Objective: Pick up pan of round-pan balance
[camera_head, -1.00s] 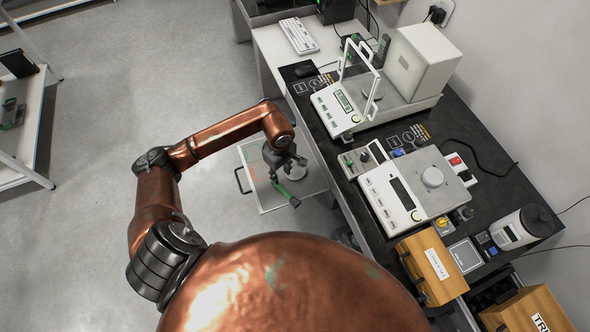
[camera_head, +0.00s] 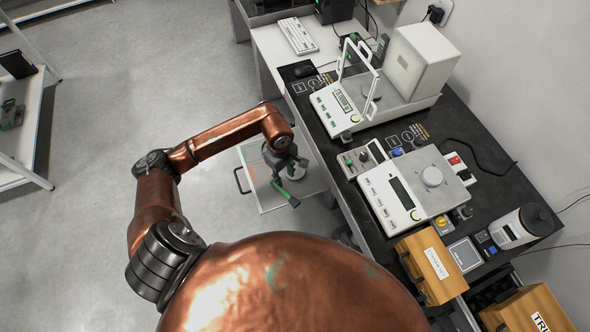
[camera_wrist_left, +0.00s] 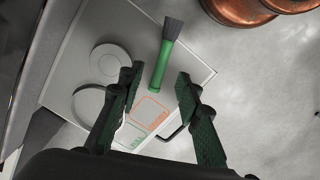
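My left gripper (camera_head: 292,181) is over a pulled-out light tray (camera_head: 262,200) beside the bench. In the left wrist view the gripper (camera_wrist_left: 156,76) is open, with nothing between its fingers. The brush shows between and beyond the fingertips. My right gripper is not in view.
A second balance (camera_head: 338,106) with a raised clear shield stands farther back on the bench. The floor left of the tray is clear.

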